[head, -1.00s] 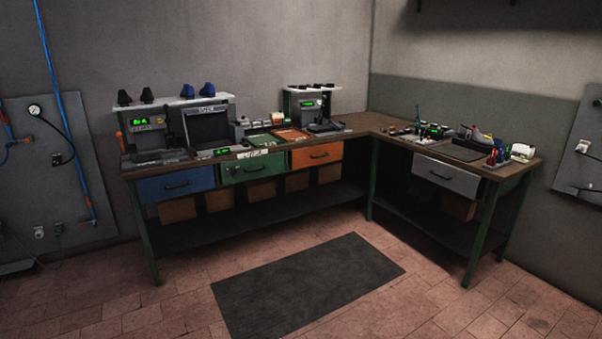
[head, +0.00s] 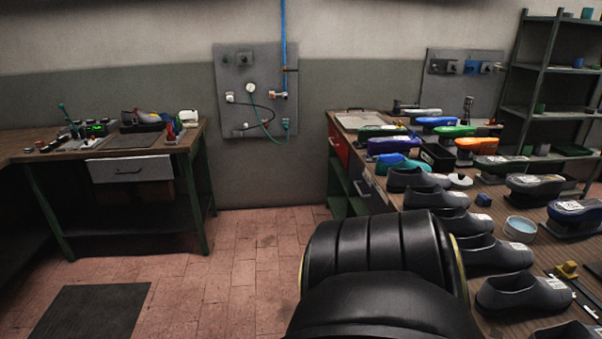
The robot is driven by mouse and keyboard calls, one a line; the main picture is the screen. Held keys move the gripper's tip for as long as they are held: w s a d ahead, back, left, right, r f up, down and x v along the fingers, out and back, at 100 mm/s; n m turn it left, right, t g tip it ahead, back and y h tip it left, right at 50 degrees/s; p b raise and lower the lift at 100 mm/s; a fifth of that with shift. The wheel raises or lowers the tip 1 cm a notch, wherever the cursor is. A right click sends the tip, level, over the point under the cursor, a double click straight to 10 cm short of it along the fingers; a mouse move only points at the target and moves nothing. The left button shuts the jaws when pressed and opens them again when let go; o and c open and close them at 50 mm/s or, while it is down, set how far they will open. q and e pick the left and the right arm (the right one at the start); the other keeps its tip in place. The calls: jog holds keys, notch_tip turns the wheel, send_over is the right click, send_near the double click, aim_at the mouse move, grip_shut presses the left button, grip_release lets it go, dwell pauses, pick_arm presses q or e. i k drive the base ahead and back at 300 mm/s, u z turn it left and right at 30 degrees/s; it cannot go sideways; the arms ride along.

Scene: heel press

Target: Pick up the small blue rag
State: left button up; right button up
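A small dark blue item (head: 484,200) lies on the right-hand bench among grey shoes, beside a round tub. It is too small to tell whether it is the small blue rag. A crumpled-looking teal-blue thing (head: 402,163) lies further back on the same bench; I cannot tell whether it is cloth or a shoe part. Neither of my grippers shows in the head view. A large black rounded part of my own arm fills the lower middle and hides part of the bench's near side.
The right-hand bench (head: 362,207) holds several grey shoes (head: 497,254), coloured shoe forms and a tub of pale blue liquid (head: 520,228). A shelf rack (head: 525,60) stands behind. A workbench (head: 187,150) stands at left. The tiled floor (head: 260,235) between is open.

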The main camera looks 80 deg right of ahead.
aim_at(483, 199)
jog(key=z, duration=2.4)
jog(key=i, duration=3.7)
jog(key=z, duration=2.35)
